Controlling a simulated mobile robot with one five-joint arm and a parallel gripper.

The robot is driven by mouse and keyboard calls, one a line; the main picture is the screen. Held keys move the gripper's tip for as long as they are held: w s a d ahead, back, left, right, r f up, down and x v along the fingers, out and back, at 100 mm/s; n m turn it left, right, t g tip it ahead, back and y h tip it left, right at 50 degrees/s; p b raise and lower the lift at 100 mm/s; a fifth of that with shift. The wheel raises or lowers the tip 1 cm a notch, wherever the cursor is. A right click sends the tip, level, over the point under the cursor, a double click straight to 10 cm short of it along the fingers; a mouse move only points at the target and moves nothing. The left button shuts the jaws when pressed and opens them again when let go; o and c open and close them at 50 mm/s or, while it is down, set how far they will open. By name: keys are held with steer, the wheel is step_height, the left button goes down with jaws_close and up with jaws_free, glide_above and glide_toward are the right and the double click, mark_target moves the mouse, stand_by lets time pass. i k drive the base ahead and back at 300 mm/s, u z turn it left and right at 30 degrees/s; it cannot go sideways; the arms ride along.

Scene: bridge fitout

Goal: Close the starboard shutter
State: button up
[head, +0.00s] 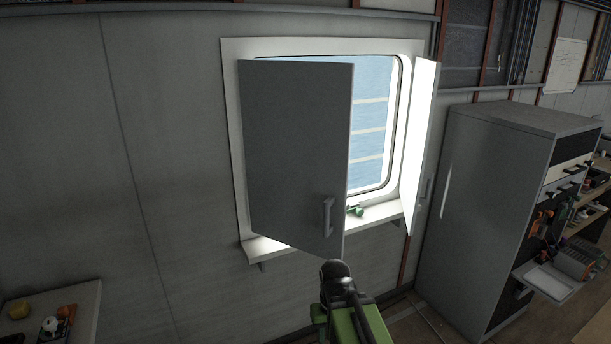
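A window with a white frame (233,140) has two hinged grey shutters. The left shutter (290,140) stands partly open, swung out from the left side and covering much of the opening. Its bar handle (328,216) is near its lower right corner, with nothing on it. The right shutter (420,130) stands wide open, seen nearly edge-on and bright on its window side. Its handle (424,190) is partly visible. No label shows which is starboard. My green and black arm rises from the bottom, just below the left shutter; I see no gripper fingers.
A white sill (375,215) juts out below the window, with a small green object (355,210) on it. A tall grey cabinet (490,210) stands close right of the right shutter. A small table (70,305) is at lower left. The left wall is bare.

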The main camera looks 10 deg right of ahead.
mark_target(297, 116)
steer(key=u, duration=0.15)
steer(key=i, duration=0.95)
steer(key=z, duration=0.1)
steer(key=k, duration=1.35)
steer(key=u, duration=0.6)
steer(key=i, duration=1.2)
steer(key=u, duration=0.1)
